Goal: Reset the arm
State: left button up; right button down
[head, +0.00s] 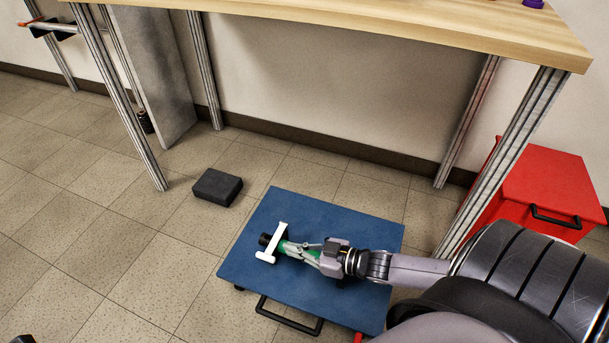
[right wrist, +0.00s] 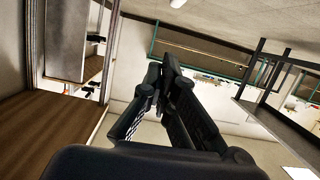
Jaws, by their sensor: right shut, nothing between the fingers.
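My right arm reaches in from the right of the head view over a blue flatbed. My right gripper (head: 303,249) is at its end, above the flatbed. In the right wrist view its dark fingers (right wrist: 160,78) come together at the tips with nothing held between them. A green part with a black end and a white crossbar (head: 272,243) shows at the fingertips in the head view. I cannot tell whether the fingers touch it. My left gripper does not show clearly in either view.
The blue flatbed (head: 345,229) has a black handle at its front. A black block (head: 217,187) lies on the tiled floor to its left. A wooden table (head: 400,27) on metal legs spans the back. A red cabinet (head: 540,190) stands at the right.

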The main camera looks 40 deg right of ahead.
jog(key=shift+p+v, duration=0.3)
jog(key=shift+v, duration=1)
